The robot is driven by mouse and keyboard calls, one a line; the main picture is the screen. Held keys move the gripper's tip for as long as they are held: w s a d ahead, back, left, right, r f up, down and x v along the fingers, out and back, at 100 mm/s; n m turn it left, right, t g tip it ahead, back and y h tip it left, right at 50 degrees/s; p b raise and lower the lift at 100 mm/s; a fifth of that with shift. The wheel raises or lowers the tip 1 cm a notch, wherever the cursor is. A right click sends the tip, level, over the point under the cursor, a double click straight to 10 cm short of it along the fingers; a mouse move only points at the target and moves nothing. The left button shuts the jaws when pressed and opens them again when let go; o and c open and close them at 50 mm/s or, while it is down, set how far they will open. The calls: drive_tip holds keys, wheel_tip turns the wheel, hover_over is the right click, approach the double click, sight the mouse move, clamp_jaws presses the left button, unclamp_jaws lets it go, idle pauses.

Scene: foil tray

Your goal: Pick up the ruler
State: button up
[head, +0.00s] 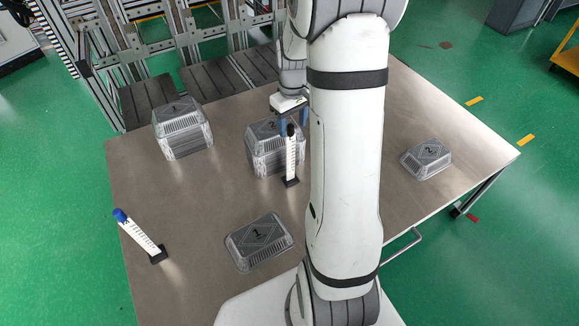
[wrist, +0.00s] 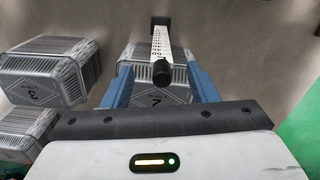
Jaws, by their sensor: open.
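A white ruler (head: 291,160) with black markings and a black top stands upright on a small black base in the middle of the table. In the wrist view the same ruler (wrist: 159,45) shows its black knob between my finger tips. My gripper (head: 293,121) is open, with its blue fingers pointing down on either side of the ruler's top. It also shows in the wrist view (wrist: 160,72); contact with the ruler cannot be told. A second ruler (head: 138,236) with a blue top stands on a black base at the table's left front.
A stack of foil trays (head: 268,158) stands right behind the near ruler. Another stack (head: 182,132) is at the back left. Single foil trays lie at the front (head: 258,242) and right (head: 427,159). The bare table (head: 200,200) is free on the left between them.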

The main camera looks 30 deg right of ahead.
sight(291, 135)
drive_tip(key=f, duration=0.6)
drive_tip(key=shift+w+a+f+b, duration=0.15)
drive_tip(key=shift+w+b, duration=0.1)
drive_tip(key=shift+b, duration=0.05)
clamp_jaws()
idle(0.4)
